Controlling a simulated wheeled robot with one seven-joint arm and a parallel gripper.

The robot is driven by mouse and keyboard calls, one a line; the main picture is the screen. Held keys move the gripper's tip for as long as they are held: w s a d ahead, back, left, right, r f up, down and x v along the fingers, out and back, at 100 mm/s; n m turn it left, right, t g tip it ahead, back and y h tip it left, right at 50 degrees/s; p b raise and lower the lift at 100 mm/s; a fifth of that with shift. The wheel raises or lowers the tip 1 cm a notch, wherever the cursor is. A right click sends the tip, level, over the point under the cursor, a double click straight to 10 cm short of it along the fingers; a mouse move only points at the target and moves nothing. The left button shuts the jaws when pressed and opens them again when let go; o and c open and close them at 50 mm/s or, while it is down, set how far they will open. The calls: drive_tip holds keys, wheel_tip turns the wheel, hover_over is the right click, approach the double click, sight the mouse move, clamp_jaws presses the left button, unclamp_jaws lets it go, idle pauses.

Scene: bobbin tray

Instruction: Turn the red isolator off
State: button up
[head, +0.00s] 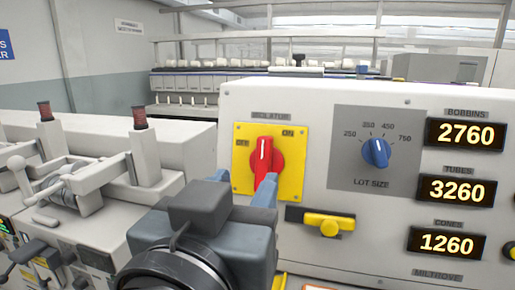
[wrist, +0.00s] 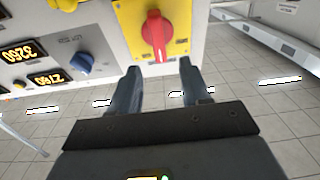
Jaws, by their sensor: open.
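The red isolator knob (head: 265,157) sits on a square yellow plate (head: 242,178) on the pale machine's front. OFF is marked at the plate's upper left, ON at its upper right. The knob's grip with its white line stands nearly upright, between the two marks. In the wrist view, which is upside down, the knob (wrist: 156,32) lies just beyond the fingertips. My gripper (head: 246,180) is open and empty, close in front of the plate; it also shows in the wrist view (wrist: 159,66). Its right finger hides the knob's lower edge in the head view. No contact is visible.
A blue lot-size dial (head: 376,153) is right of the plate, with lit number displays (head: 464,134) beyond. A yellow handle (head: 328,224) juts out below right. Machine levers and red bobbins (head: 139,115) stand at left. Clear floor shows in the wrist view.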

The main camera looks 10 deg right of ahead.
sight(262, 149)
drive_tip(key=shift+m, duration=0.3)
drive_tip(key=x, duration=0.2)
drive_tip(key=r+p+x, duration=0.1)
drive_tip(key=x, duration=0.1)
drive_tip(key=p+x, duration=0.1)
drive_tip(key=x, duration=0.1)
drive_tip(key=shift+r, duration=0.25)
drive_tip(key=shift+x, duration=0.85)
drive_tip(key=shift+f, duration=0.1)
drive_tip(key=shift+c, duration=0.2)
clamp_jaws()
